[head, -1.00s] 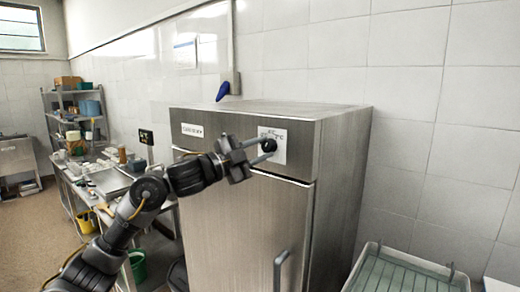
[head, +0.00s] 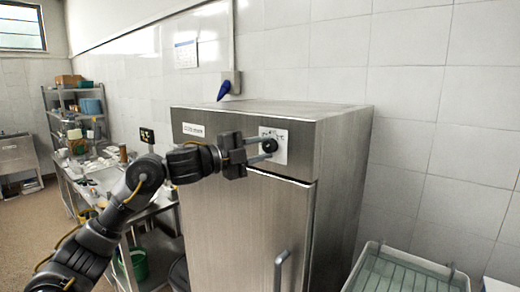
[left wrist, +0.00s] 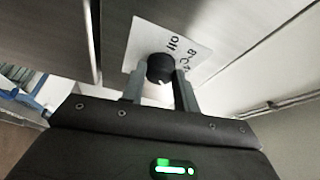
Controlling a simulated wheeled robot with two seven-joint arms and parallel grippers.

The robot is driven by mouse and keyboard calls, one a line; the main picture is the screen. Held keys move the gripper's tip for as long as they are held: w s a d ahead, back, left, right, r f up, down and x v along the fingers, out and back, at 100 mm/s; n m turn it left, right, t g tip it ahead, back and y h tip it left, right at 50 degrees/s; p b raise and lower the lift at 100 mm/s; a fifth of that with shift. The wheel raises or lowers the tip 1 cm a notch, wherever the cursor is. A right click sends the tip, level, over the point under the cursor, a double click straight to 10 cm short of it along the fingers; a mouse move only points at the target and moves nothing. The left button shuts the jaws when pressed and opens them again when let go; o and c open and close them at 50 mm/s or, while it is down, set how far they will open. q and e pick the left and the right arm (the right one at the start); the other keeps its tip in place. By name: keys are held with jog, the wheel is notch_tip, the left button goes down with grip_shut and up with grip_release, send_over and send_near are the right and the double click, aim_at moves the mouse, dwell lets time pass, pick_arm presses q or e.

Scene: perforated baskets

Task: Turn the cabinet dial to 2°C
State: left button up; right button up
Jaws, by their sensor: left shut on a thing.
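The steel cabinet (head: 240,215) stands in the middle of the head view with its door shut. Its black dial (head: 269,145) sits on a white label plate (head: 281,150) on the upper front panel. My left gripper (head: 266,147) reaches in from the left and is shut on the dial. In the left wrist view the dial (left wrist: 160,67) is between the two fingers, and the plate (left wrist: 190,50) behind it shows printed marks such as "8°C" and "Off". The fingers hide part of the dial, and I cannot tell which mark it points to. My right gripper is not in view.
The door handle (head: 281,270) is below the dial. A white-rimmed bin (head: 408,262) stands at the lower right. A steel table (head: 100,185) with clutter and a shelf rack (head: 77,110) are at the left. A blue object (head: 223,90) hangs on the wall behind the cabinet.

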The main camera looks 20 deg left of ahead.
pick_arm(q)
jog(key=o, duration=1)
jog(key=shift+c, duration=0.2)
jog(key=b+v, duration=0.5)
jog(key=v, duration=0.5)
jog(key=shift+s+a, duration=0.25)
jog(key=shift+a, duration=0.1)
